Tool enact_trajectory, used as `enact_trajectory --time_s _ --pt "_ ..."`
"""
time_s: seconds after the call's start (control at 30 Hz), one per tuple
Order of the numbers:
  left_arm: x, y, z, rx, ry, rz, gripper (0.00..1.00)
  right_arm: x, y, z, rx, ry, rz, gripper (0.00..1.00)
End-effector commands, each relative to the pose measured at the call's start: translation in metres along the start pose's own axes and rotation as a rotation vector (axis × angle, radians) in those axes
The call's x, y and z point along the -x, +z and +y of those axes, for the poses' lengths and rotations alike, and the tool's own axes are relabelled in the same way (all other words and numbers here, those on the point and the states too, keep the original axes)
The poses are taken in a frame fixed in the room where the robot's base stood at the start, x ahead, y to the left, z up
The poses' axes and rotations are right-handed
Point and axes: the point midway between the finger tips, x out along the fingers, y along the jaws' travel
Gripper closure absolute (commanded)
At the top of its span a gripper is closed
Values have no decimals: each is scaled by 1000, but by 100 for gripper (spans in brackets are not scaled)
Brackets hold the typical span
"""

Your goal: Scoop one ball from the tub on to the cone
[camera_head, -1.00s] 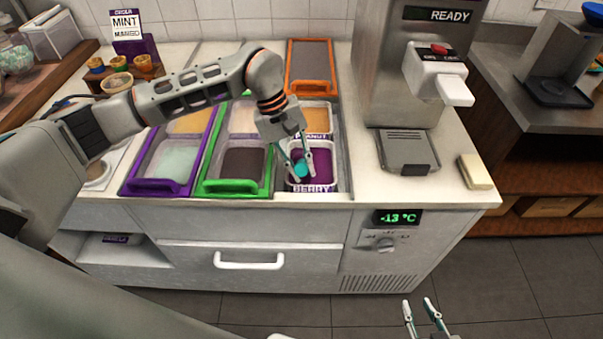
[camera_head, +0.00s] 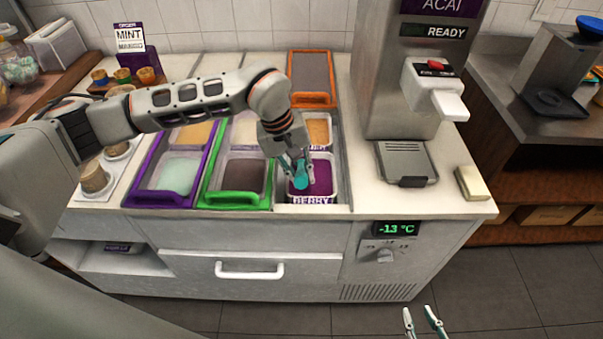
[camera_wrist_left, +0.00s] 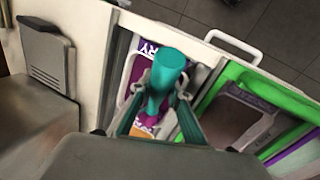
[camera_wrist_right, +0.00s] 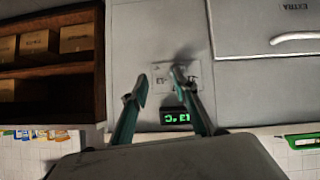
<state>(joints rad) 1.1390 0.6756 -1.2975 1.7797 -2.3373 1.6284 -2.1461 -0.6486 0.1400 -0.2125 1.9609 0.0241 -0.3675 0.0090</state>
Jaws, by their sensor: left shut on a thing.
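My left gripper (camera_head: 295,164) is shut on a teal scoop (camera_head: 301,180) over the berry tub (camera_head: 322,178), which holds dark purple ice cream. Several small orange-brown cones or cups (camera_head: 122,76) stand in a wooden holder at the back left. Brown cone-like things (camera_head: 92,176) sit in a white stand at the left, partly behind my arm. My right gripper (camera_head: 424,320) is open and empty, low in front of the freezer.
Other tubs are mint (camera_head: 178,172), dark brown (camera_head: 243,174) and peanut (camera_head: 318,130). A green-framed lid (camera_head: 235,199) and purple-framed lid (camera_head: 158,198) edge the wells. The acai machine (camera_head: 405,80) stands right; the counter beside its drip tray (camera_head: 405,162) is partly clear.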

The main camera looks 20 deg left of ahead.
Motion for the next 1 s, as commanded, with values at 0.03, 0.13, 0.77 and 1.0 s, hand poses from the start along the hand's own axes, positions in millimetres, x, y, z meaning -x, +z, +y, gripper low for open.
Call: enact_trajectory --time_s 0.03,0.13,0.77,1.0 --pt "5 1 1 -1 0 1 100 2 -4 0 0 0 0 72" --pt "11 2 2 0 0 0 100 4 -8 1 0 0 2 72" --pt "47 14 11 1 0 -1 100 13 9 14 -3 23 -57 72" --pt "60 18 14 0 -1 -1 100 14 11 16 -9 30 -64 72"
